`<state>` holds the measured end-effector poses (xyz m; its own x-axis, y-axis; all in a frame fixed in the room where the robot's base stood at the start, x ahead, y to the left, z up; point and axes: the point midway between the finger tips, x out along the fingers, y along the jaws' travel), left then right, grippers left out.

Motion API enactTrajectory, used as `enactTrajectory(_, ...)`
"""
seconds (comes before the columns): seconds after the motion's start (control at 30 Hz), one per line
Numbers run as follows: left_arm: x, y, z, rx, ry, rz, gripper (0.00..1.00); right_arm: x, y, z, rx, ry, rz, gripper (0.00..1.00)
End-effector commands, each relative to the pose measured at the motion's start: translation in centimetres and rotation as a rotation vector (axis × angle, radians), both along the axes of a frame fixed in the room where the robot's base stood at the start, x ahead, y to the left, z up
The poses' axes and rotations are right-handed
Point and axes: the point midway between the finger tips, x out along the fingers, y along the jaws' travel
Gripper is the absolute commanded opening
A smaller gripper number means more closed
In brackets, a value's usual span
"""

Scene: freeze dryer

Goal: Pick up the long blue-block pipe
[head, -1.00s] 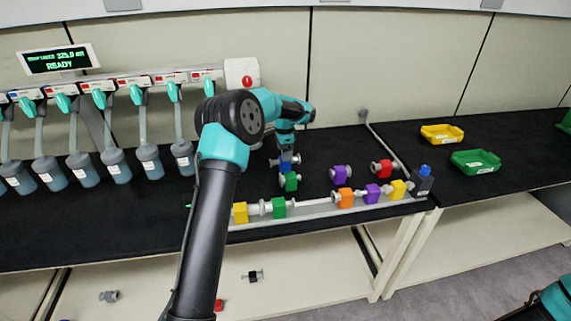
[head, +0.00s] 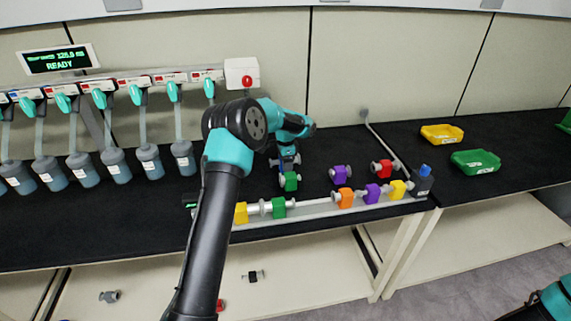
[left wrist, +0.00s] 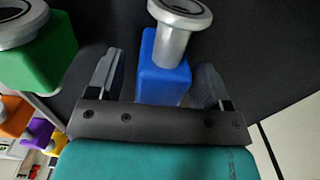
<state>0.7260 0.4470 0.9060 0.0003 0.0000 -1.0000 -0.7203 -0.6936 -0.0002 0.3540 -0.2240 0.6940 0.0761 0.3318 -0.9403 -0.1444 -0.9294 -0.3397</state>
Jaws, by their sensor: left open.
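The blue-block pipe (left wrist: 165,68) shows in the left wrist view as a blue block with a grey metal flanged end. It stands between the two spread fingers of my left gripper (left wrist: 156,84), with gaps visible at the sides. In the head view my left gripper (head: 286,160) is low over the bench, just behind a green-block pipe (head: 290,181), and hides most of the blue block. The green block (left wrist: 38,48) is to the left in the wrist view, outside the fingers. My right gripper is not in view.
A rail (head: 318,211) along the bench front holds yellow, green, orange and purple block pieces. A loose purple piece (head: 340,174) and a red piece (head: 383,168) lie to the right. Several flasks hang at the left. Yellow (head: 442,134) and green (head: 475,161) trays stand at the right.

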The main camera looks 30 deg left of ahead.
Motion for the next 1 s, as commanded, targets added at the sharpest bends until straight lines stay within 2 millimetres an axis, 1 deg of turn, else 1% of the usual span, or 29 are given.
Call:
enactTrajectory(0.17,-0.01,0.01,0.02,0.0,0.0,0.0,0.72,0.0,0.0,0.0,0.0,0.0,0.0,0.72)
enactTrajectory(0.2,-0.01,0.01,0.02,0.0,0.0,0.0,0.7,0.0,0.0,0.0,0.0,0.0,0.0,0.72)
enactTrajectory(0.83,-0.01,0.01,0.03,0.0,0.0,0.0,0.1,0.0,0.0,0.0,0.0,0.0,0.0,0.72)
enactTrajectory(1.0,0.01,0.01,0.08,0.001,-0.001,0.0,0.09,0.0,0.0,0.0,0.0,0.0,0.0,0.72)
